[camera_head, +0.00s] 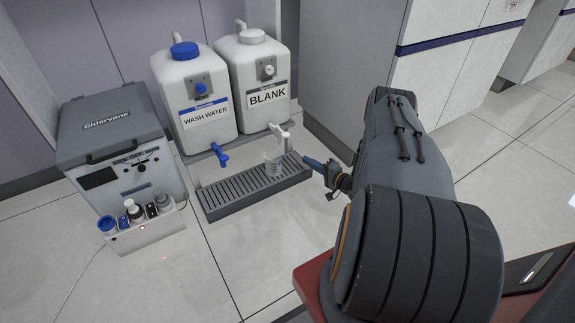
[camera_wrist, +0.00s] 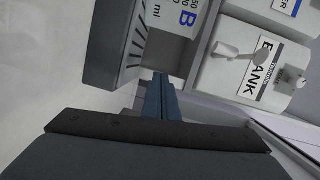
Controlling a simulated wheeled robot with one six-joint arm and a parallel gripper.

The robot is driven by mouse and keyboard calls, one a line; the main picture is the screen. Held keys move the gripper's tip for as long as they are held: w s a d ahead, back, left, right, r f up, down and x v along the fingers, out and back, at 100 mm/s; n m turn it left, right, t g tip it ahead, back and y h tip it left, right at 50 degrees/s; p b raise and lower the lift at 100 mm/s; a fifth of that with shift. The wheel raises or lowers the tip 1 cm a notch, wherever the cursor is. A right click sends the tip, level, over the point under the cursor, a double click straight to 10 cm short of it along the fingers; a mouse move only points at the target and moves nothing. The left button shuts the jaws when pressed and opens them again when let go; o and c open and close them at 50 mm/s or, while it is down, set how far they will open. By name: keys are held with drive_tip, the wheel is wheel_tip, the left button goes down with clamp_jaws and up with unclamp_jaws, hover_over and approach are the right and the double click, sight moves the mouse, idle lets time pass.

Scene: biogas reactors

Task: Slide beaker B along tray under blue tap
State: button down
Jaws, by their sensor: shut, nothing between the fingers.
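Beaker B (camera_head: 273,164) is clear and stands upright on the right part of the grey slatted tray (camera_head: 233,207), under the white tap (camera_head: 279,132). In the wrist view the beaker (camera_wrist: 176,17) shows a blue letter B and is cut off by the top edge. The blue tap (camera_head: 220,154) hangs over the tray to the left of the beaker, with bare slats below it. My gripper (camera_head: 310,162) is at the tray's right end, to the right of the beaker. Its blue fingers (camera_wrist: 160,92) are shut and empty, with a gap in the picture between their tips and the beaker.
A white wash water tank (camera_head: 197,92) and a white blank tank (camera_head: 254,75) stand behind the tray. A grey Eldervane box (camera_head: 115,130) is at the left, with small bottles on a white holder (camera_head: 145,232) before it. The floor in front of the tray is clear.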

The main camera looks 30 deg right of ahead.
sight(287, 170)
drive_tip(key=shift+m+t+y, duration=0.4)
drive_tip(key=shift+m, duration=0.1)
drive_tip(key=s, duration=0.1)
drive_tip(key=s+f, duration=0.2)
drive_tip(key=shift+s+a+f, duration=0.2)
drive_tip(key=shift+s+a, duration=0.1)
drive_tip(key=shift+s, duration=0.05)
drive_tip(key=b+x, duration=0.3)
drive_tip(key=x, duration=0.6)
drive_tip(key=shift+w+a+f, duration=0.1)
drive_tip(key=shift+w, duration=0.05)
drive_tip(key=a+b, duration=0.1)
drive_tip(key=a, duration=0.2)
drive_tip(key=shift+w, duration=0.2)
drive_tip(key=shift+a, duration=0.55)
drive_tip(key=shift+s, duration=0.1)
